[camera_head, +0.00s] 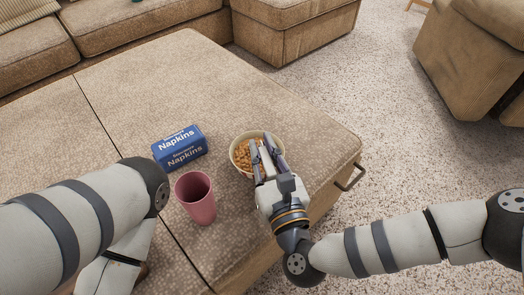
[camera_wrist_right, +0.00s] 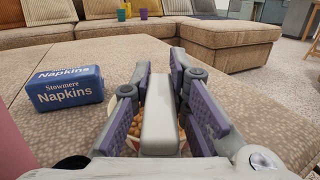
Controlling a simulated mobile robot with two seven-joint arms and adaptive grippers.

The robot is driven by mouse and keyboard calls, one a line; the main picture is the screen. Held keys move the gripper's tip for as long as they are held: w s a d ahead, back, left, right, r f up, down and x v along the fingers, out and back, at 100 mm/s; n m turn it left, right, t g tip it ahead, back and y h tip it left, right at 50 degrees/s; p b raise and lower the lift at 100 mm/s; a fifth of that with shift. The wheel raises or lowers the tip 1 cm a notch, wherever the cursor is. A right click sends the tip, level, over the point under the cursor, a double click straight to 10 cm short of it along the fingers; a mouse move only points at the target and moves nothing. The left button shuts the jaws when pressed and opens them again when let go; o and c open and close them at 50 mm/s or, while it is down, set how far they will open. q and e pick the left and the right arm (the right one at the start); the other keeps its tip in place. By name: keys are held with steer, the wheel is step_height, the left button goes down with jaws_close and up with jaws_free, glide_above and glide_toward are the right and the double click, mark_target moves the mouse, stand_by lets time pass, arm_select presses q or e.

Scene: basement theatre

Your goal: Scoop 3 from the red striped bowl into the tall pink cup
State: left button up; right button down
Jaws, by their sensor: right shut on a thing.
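The bowl (camera_head: 234,150) has a pale rim and holds small orange-brown pieces (camera_head: 244,153). It stands on the upholstered ottoman, and its red striping hardly shows. My right gripper (camera_head: 262,150) is over the bowl's right part, shut on a pale grey handle (camera_wrist_right: 160,115), seemingly a scoop's. The handle's far end is hidden, so I cannot tell whether it carries pieces. The tall pink cup (camera_head: 196,200) stands upright to the left and nearer me, apart from the gripper. A pink edge (camera_wrist_right: 10,145) shows at the left of the right wrist view. My left gripper is out of view.
A blue napkin box (camera_head: 180,148) lies left of the bowl and behind the cup. The ottoman (camera_head: 150,80) is clear behind them. A metal handle (camera_head: 350,178) sticks out at its right edge. Sofas stand at the back. My left arm is close to the cup.

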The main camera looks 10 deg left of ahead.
steer(key=shift+s+d+r+p, duration=0.25)
steer(key=shift+r+p, duration=0.15)
steer(key=shift+r, duration=0.2)
steer(key=shift+s+d+r+p, duration=0.1)
steer(key=shift+s+r+p, duration=0.2)
steer(key=shift+r, duration=0.3)
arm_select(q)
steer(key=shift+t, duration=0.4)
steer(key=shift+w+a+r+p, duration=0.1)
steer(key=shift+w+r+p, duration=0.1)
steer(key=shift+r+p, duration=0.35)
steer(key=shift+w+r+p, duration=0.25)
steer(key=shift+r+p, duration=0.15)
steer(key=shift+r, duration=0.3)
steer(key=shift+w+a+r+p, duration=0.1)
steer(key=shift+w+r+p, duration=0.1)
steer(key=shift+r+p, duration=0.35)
arm_select(e)
steer(key=shift+s+d+r, duration=0.1)
steer(key=shift+s+r, duration=0.1)
steer(key=shift+r, duration=0.8)
steer(key=shift+s+d+r, duration=0.1)
steer(key=shift+s+r, duration=0.05)
steer(key=shift+r, duration=0.85)
